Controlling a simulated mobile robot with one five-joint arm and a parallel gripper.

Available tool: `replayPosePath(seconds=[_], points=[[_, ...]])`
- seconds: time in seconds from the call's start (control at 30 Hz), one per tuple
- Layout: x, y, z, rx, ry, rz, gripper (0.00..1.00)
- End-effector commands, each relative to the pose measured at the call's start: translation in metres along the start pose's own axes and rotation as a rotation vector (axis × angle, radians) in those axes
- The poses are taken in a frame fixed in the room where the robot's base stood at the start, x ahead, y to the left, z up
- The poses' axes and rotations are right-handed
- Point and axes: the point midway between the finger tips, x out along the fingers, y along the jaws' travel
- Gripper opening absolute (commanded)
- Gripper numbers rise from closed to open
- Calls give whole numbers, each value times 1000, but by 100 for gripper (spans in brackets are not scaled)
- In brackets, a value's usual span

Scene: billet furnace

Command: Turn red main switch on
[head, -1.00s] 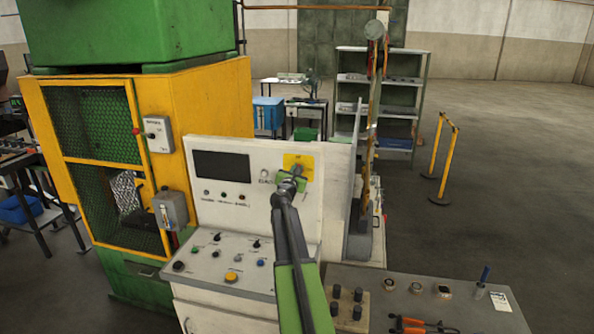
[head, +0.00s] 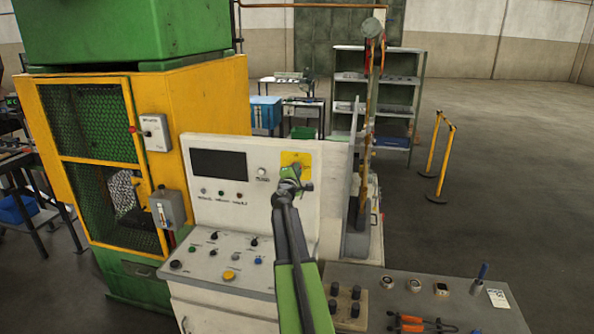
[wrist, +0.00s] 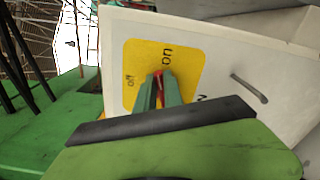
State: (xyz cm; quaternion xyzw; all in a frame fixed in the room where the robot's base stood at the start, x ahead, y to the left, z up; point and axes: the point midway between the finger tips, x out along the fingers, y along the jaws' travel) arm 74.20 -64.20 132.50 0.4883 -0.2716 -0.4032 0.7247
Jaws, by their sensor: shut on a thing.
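The red main switch (wrist: 159,78) sits on a yellow plate (wrist: 140,55) marked "off" and "on" in the wrist view. Only a small red part of it shows between my fingers. The plate (head: 300,158) is also in the head view, on the upper right of the white console panel, partly covered by my arm. My gripper (wrist: 160,86) is shut on the red switch, one green finger on each side. It also shows in the head view (head: 292,172), in front of the plate. The switch's exact angle is hard to tell.
The white console (head: 219,160) carries a dark screen, with several knobs and buttons on its sloped desk (head: 210,275). A yellow and green caged machine (head: 200,110) stands at left. A grey bench (head: 400,310) with tools is at front right. Open floor lies at right.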

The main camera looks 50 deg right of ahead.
Motion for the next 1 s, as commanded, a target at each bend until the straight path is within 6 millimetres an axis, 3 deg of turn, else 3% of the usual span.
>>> replayPosePath(seconds=[0.5,1.0], points=[[-2,-6,-2,338,1,-1,0],[-2,-6,-3,405,1,-1,0]])
